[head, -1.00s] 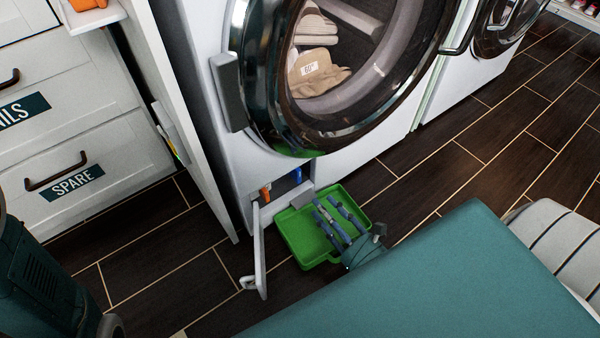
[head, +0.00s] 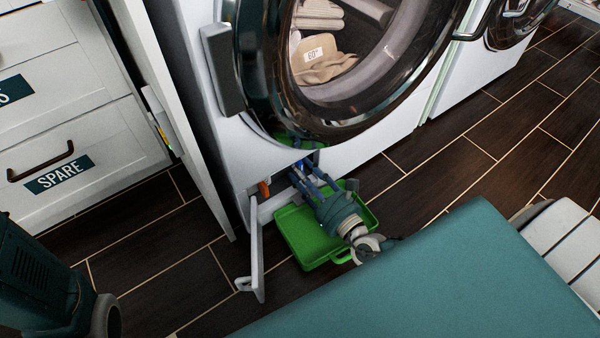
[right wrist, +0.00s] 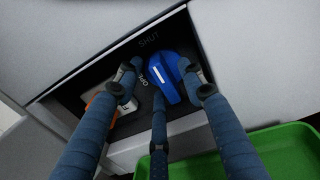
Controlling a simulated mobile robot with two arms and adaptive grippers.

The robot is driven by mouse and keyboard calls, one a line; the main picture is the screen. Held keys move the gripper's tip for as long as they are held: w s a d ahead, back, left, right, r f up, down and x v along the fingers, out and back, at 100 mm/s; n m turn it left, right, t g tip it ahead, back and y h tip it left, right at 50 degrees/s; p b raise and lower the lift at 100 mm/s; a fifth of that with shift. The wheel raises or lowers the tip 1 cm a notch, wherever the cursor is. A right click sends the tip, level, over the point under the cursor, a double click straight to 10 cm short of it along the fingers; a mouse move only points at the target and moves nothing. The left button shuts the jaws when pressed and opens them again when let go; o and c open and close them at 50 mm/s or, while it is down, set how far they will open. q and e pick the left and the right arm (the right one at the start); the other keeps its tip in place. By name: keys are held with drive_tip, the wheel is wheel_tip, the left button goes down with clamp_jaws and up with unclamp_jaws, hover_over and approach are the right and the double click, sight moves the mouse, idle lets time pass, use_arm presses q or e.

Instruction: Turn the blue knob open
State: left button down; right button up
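The blue knob (right wrist: 173,78) sits inside a low recess at the front of the washing machine (head: 200,90). It has a white mark, and the words SHUT and OPEN show around it. In the head view only a small bit of the knob (head: 299,163) shows behind the fingers. My right gripper (right wrist: 166,80) is open, with its fingers reaching into the recess on both sides of the knob and below it. I cannot tell whether any finger touches the knob. My right gripper (head: 304,172) also shows in the head view. My left gripper is not in view.
An orange part (head: 264,188) sits left in the recess. The recess's white flap (head: 257,250) hangs open at the left. A green tray (head: 295,238) lies on the floor under my right gripper. The washer's round door (head: 262,75) is above. Dark floor is clear to the right.

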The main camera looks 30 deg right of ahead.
drive_tip(key=shift+w, duration=0.1)
clamp_jaws()
